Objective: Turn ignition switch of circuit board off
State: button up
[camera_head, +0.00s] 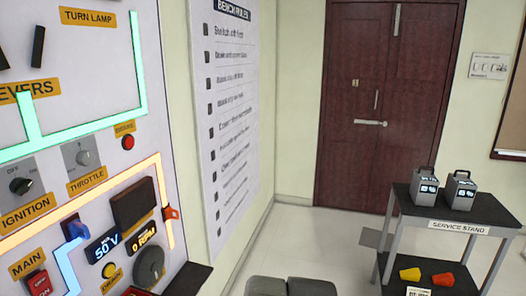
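The circuit board (60,170) is a light panel filling the left side of the head view. Its ignition switch (20,186) is a dark round knob on a grey plate at the left edge, above the yellow IGNITION label (27,213). The plate has small markings beside the knob. They are too small to read surely, so I cannot tell which setting the knob is at. A glowing green strip (90,127) runs above the switch.
A throttle knob (82,158), red buzzer button (128,143), lit 50 V display (104,246) and red MAIN switch (37,283) sit nearby on the board. A service stand (450,207) stands at right. Open floor (325,240) leads to a closed door (380,110).

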aim_at(20, 186)
jog(key=u, duration=1.1)
